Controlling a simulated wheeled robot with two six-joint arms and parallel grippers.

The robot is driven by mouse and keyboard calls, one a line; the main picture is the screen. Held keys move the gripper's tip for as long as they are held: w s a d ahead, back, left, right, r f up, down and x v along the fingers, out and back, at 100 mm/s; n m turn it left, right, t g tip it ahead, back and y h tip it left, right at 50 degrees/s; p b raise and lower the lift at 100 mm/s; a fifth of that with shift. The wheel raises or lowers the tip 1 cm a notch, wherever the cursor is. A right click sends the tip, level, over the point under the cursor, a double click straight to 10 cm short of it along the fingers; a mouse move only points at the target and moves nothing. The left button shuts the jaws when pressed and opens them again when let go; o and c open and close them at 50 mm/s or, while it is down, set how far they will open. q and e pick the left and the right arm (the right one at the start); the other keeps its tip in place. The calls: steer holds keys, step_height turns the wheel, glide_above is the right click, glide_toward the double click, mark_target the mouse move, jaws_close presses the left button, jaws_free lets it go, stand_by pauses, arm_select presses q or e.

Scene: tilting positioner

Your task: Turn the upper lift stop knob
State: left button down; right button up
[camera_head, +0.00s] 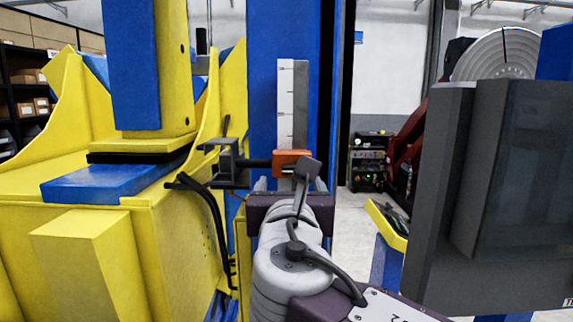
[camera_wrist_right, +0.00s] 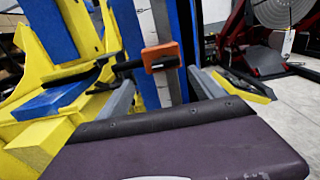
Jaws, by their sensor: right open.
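An orange stop block (camera_head: 292,158) sits in front of a white graduated scale (camera_head: 285,95) on a blue column. It also shows in the right wrist view (camera_wrist_right: 161,50), with a dark front face. A black rod (camera_head: 259,163) runs left from it to a dark grey bracket (camera_head: 225,163). I cannot make out a separate knob shape. My right gripper (camera_wrist_right: 160,80) is open and empty, its two grey fingers apart. The orange block appears between and beyond them; I cannot tell the remaining distance. In the head view my wrist hides the fingers. My left gripper is not in view.
A yellow and blue machine frame (camera_head: 100,235) fills the left, with black cables (camera_head: 212,215) hanging near the bracket. A large dark grey panel (camera_head: 440,200) stands close on the right. Open floor (camera_head: 350,240) shows between the column and the panel.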

mark_target(287, 170)
steer(key=w+p, duration=0.3)
steer(key=w, duration=0.5)
steer(key=shift+d+p, duration=0.3)
steer(key=shift+d, duration=0.15)
steer(key=shift+s+d+r, duration=0.1)
steer(key=shift+s+d, duration=0.05)
steer(key=shift+s, duration=0.1)
steer(key=c, duration=0.4)
steer(key=shift+d, duration=0.1)
steer(key=c, duration=1)
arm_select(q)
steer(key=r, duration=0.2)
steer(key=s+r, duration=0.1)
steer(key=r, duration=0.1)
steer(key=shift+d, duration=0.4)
